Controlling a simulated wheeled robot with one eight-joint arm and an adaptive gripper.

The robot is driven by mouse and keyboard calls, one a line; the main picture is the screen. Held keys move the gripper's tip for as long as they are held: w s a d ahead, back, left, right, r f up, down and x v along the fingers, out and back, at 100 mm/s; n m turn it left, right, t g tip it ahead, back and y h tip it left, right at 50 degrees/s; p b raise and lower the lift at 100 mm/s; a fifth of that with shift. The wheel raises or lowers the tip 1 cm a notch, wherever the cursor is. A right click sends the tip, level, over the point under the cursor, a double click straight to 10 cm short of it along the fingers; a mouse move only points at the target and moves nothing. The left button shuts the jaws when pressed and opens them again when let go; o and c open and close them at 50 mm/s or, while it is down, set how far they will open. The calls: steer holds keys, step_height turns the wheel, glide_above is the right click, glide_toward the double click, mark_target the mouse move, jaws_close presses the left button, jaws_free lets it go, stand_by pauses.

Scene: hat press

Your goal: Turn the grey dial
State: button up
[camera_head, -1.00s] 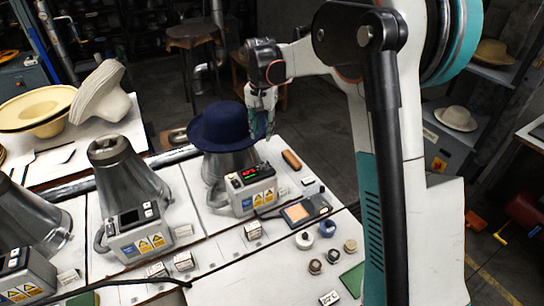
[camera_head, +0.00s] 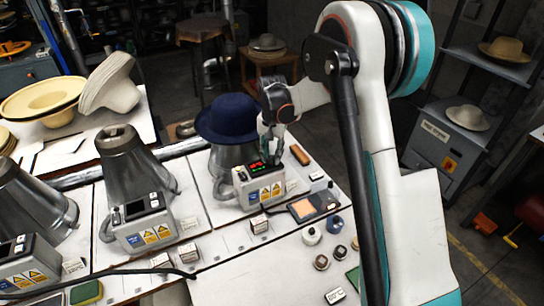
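The right hat press has a grey control box (camera_head: 254,190) with a lit red and green display and warning labels. A navy hat (camera_head: 229,115) sits on its metal form. I cannot make out a grey dial for certain; my gripper covers the upper right of this box. My gripper (camera_head: 272,153) points down at the box's top, just right of the hat. Its fingertips are small and dark against the box, and I cannot tell whether they are open or shut, or whether they touch anything.
The middle press (camera_head: 130,168) and its control box (camera_head: 146,225) stand to the left, with another press (camera_head: 30,208) beyond. An orange-screened device (camera_head: 303,209), a brown block (camera_head: 299,155) and several small round items lie on the white bench. My arm crosses the right side.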

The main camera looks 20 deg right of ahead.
steer(key=shift+f, duration=0.4)
steer(key=shift+c, duration=0.3)
jaws_close()
